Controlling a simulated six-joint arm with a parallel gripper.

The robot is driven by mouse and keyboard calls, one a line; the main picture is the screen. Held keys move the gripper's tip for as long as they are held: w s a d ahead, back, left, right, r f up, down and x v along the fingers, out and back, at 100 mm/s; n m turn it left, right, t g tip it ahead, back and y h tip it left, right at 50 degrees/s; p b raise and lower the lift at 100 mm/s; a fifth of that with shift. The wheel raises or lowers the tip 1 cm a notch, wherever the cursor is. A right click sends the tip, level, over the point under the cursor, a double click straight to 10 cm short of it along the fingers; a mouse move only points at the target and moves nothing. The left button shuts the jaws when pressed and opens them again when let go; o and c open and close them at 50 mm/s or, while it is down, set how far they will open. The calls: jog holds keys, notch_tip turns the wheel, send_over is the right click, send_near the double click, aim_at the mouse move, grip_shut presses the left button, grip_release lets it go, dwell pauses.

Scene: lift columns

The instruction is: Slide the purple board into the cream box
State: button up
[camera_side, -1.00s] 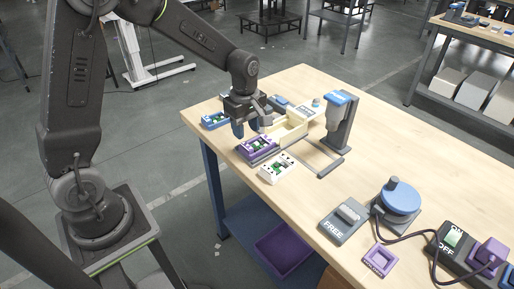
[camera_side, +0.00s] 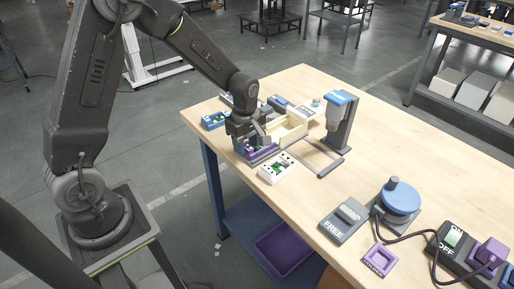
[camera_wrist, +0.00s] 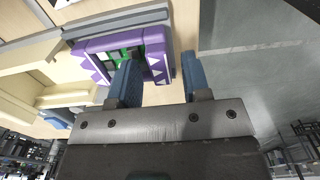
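The purple board (camera_side: 264,155), a purple tray-like frame with green parts inside, lies on the table in front of the cream box (camera_side: 295,131). My gripper (camera_side: 249,146) is low over the board's left end and hides part of it. In the wrist view the blue fingers of my gripper (camera_wrist: 158,62) stand apart. One finger overlaps the purple board (camera_wrist: 157,58) and the other is past its right edge, with a purple side between them. Whether the fingers touch the board is unclear. The cream box (camera_wrist: 30,50) is at left in the wrist view.
A white board (camera_side: 276,168) lies just in front of the purple one. A blue board (camera_side: 214,120) lies left of my gripper. A grey stand with a blue top (camera_side: 340,98) rises right of the box. The table's left edge is close to my gripper.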

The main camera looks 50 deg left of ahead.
jog(key=c, duration=0.7)
jog(key=shift+o, duration=0.2)
jog(key=shift+w, duration=5.25)
jog(key=o, duration=0.7)
jog(key=shift+c, duration=0.2)
jog(key=shift+r, duration=0.15)
jog(key=shift+r, duration=2.9)
